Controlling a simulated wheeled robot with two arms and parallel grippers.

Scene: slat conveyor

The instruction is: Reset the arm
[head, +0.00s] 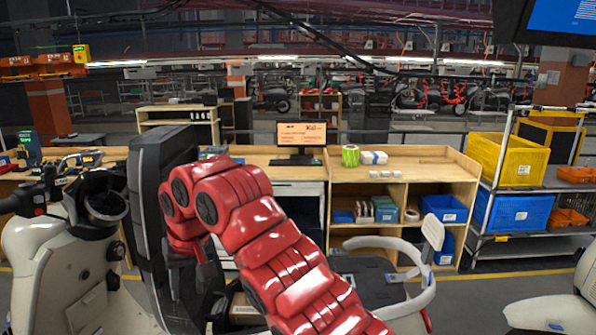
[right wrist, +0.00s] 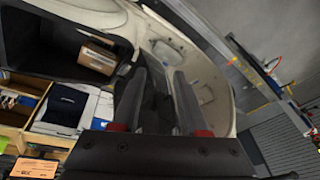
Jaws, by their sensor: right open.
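My red right arm (head: 265,230) reaches from the lower right up to the left in the head view, then bends down beside a dark upright panel (head: 150,190) of a white scooter (head: 50,260). My right gripper (right wrist: 157,88) shows in the right wrist view with its two dark fingers apart and nothing between them. In the head view its fingers are mostly hidden behind the arm and hard to make out. A brown cardboard box (right wrist: 97,57) lies in a dark compartment, left of and apart from the fingers in the right wrist view. My left gripper is not in view.
A wooden workbench (head: 420,165) with a monitor (head: 301,135) stands behind the scooter. A cart at the right holds a yellow crate (head: 512,165) and a blue crate (head: 515,212). Another white body (head: 550,313) stands at the lower right.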

